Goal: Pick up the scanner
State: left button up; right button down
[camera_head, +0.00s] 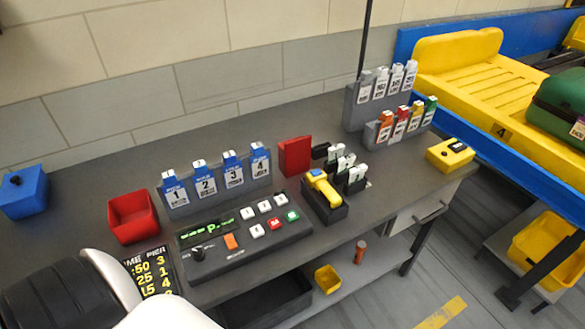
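The scanner (321,186) appears to be the yellow handheld device with a blue patch on its top end. It sits tilted in a black holder (338,213) on the grey desk, just right of the button panel. Its lower part is hidden inside the holder. No gripper shows in the head view. Black and white parts at the lower left look like my own arm, and they cover that corner of the desk.
The button panel (247,238) lies left of the holder, with a red block (295,156) behind. Dark upright pieces with white tops (357,182) stand close on its right. A yellow box (450,155) is at the desk's right end. A red bin (133,216) stands left.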

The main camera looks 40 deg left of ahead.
aim_at(320, 183)
jog(key=u, duration=0.85)
jog(key=i+l+u, duration=0.1)
jog(key=l, duration=0.1)
